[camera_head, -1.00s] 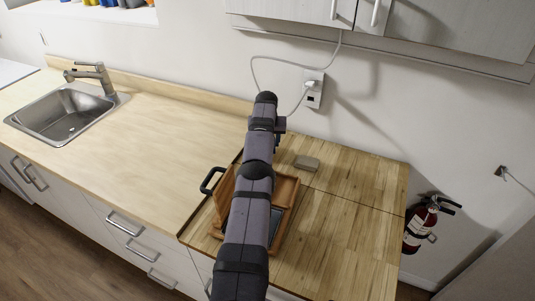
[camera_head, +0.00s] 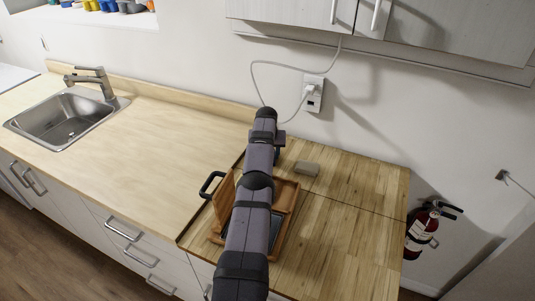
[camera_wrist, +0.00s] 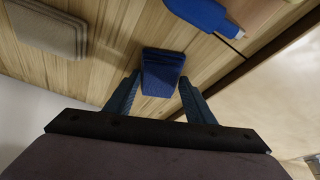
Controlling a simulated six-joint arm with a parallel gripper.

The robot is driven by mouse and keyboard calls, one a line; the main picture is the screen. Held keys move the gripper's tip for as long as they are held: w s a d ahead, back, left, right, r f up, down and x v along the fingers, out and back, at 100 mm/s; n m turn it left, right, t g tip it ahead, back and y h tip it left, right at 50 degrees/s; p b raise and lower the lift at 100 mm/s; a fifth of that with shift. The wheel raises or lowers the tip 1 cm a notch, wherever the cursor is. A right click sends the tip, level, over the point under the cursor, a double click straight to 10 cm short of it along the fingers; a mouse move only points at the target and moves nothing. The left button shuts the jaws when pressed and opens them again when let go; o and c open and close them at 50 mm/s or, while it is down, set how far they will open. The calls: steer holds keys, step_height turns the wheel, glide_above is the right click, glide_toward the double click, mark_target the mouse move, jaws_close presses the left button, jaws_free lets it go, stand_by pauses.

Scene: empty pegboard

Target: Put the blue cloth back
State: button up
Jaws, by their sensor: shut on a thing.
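The blue cloth (camera_wrist: 162,62) is a folded, dark blue piece in the wrist view. It sits between the fingertips of my gripper (camera_wrist: 160,80), which is shut on it. Wood-striped board shows around it; I cannot tell whether the cloth touches the board. In the head view my arm hides the cloth and most of the gripper. An open wooden box (camera_head: 287,195) with its lid (camera_head: 223,205) raised on the left stands on the board, partly behind my arm.
A blue object (camera_wrist: 205,14) lies near the board edge. A black handle (camera_head: 211,182) stands left of the box. The right board is clear.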

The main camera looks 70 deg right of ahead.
steer(key=o, duration=1.1)
step_height(320, 180, up, 2)
steer(key=p, duration=0.5)
steer(key=shift+a, duration=0.15)
steer(key=p+v, duration=0.1)
steer(key=p, duration=0.5)
steer(key=shift+s+a+r, duration=0.15)
steer(key=shift+a+r, duration=0.05)
steer(key=shift+r, duration=0.15)
steer(key=shift+b+v, duration=1.5)
steer(key=shift+v, duration=2.7)
